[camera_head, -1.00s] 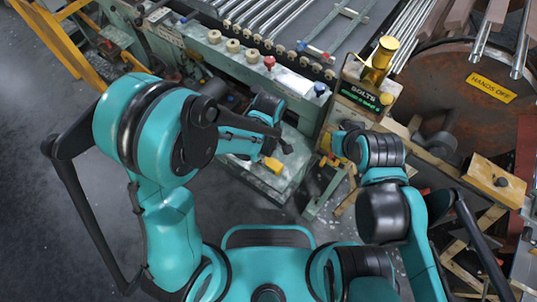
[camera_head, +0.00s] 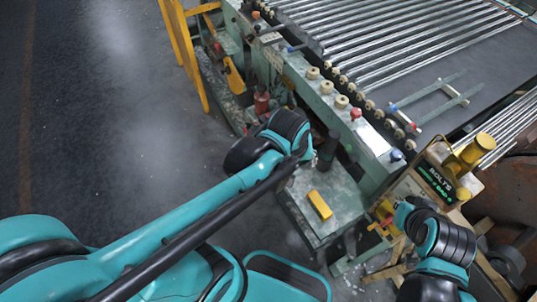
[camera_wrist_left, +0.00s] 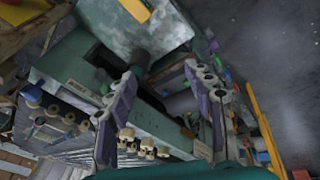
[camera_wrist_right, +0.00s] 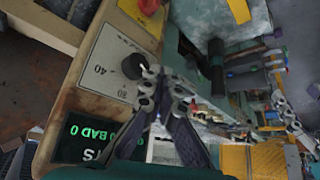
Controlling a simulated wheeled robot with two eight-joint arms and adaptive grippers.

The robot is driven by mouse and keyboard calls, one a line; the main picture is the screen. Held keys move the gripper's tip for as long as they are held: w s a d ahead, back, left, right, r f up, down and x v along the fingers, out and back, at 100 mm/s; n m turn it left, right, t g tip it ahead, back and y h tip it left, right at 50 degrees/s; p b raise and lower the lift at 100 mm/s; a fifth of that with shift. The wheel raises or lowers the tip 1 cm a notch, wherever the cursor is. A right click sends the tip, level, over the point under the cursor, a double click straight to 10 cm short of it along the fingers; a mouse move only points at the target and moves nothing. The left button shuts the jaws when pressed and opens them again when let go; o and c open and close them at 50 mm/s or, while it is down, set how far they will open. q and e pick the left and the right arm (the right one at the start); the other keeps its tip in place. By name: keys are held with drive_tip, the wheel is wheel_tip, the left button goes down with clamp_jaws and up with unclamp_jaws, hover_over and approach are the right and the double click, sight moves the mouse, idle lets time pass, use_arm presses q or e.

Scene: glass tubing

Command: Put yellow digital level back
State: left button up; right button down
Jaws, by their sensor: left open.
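The yellow digital level (camera_head: 320,205) is a small yellow block lying on the worn grey-green platform (camera_head: 337,190) at the machine's front. It also shows at the top of the left wrist view (camera_wrist_left: 135,9) and of the right wrist view (camera_wrist_right: 238,11). My left gripper (camera_wrist_left: 160,72) is open and empty, its fingers well apart. It is over the machine's front side, apart from the level. My right gripper (camera_wrist_right: 165,82) has its fingertips drawn together with nothing seen between them. It is near the dial panel, apart from the level. In the head view my wrists hide most of both grippers.
A black post (camera_head: 327,150) stands beside the platform. The machine's roller edge with knobs (camera_head: 355,114) runs behind. A yellow frame (camera_head: 184,45) stands at the back left. The floor at left is clear.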

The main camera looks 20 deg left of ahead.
use_arm(q)
drive_tip(key=s+a+r+m+t, duration=0.3)
drive_tip(key=s+a+r+m, duration=0.1)
drive_tip(key=a, duration=0.3)
drive_tip(key=shift+s+a+r+m+y, duration=0.2)
drive_tip(key=shift+a+r+m+y, duration=0.1)
drive_tip(key=shift+m+y, duration=0.15)
idle(0.8)
